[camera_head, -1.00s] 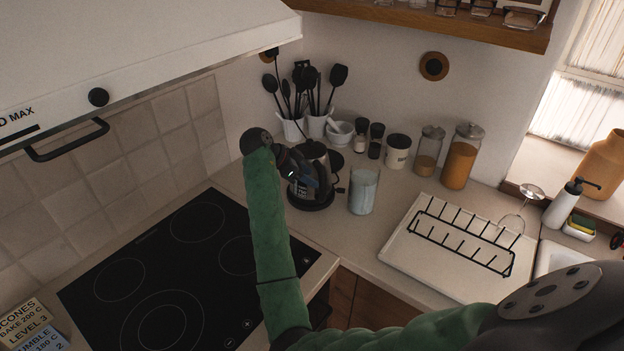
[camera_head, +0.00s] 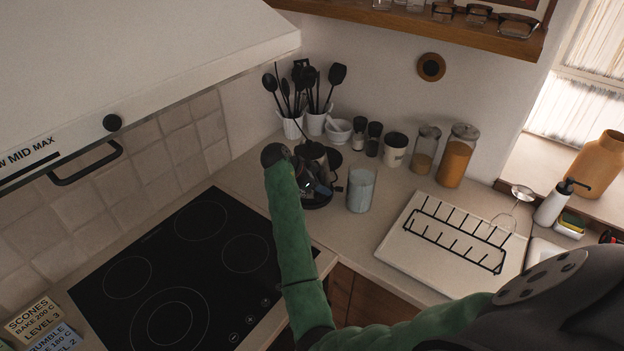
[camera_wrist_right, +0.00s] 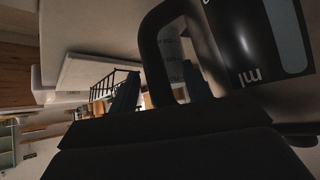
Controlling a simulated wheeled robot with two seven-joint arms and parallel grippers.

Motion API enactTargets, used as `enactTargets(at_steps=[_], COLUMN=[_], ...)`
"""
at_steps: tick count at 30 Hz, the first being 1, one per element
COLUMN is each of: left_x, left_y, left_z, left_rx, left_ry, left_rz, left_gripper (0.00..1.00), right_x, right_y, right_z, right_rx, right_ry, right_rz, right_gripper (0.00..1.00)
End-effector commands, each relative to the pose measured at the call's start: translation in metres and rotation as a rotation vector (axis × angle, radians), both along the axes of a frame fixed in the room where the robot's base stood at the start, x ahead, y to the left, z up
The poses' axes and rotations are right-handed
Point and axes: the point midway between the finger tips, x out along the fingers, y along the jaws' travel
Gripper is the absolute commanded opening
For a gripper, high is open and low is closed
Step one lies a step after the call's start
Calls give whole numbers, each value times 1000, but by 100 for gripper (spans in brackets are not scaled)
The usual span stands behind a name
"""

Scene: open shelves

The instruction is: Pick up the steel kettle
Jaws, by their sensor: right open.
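The kettle (camera_head: 315,154) stands on its dark base on the counter in the corner, partly hidden behind my right gripper and wrist. In the right wrist view its dark, shiny body (camera_wrist_right: 245,45), with a level window and "ml" marking, fills the upper right. Its thick black loop handle (camera_wrist_right: 153,45) hangs toward the fingers. My right gripper (camera_head: 310,187) is open at the kettle's handle. In the wrist view its two fingers (camera_wrist_right: 160,88) lie on either side of the handle's lower part; contact cannot be told. My left gripper is out of view.
A glass jar (camera_head: 361,190) stands close right of the kettle. Utensil pots (camera_head: 293,128), a mortar (camera_head: 338,131) and several jars line the wall behind. A black dish rack (camera_head: 455,238) sits on a white board at right. The black hob (camera_head: 190,265) is at left.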

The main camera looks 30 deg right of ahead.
Motion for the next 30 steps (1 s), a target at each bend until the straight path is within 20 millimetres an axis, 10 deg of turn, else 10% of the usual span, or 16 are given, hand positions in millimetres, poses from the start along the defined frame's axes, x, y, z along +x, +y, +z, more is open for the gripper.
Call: enactTargets(at_steps=[4, 12, 30], left_x=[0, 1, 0], left_y=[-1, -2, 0], left_z=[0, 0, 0], left_rx=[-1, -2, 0], left_ry=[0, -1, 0], left_rz=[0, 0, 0], left_gripper=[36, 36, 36], right_x=[0, 0, 0], right_y=[0, 0, 0], right_z=[0, 0, 2], right_rx=[0, 0, -2], right_ry=[0, 0, -3], right_rz=[0, 0, 0], right_gripper=[47, 0, 0])
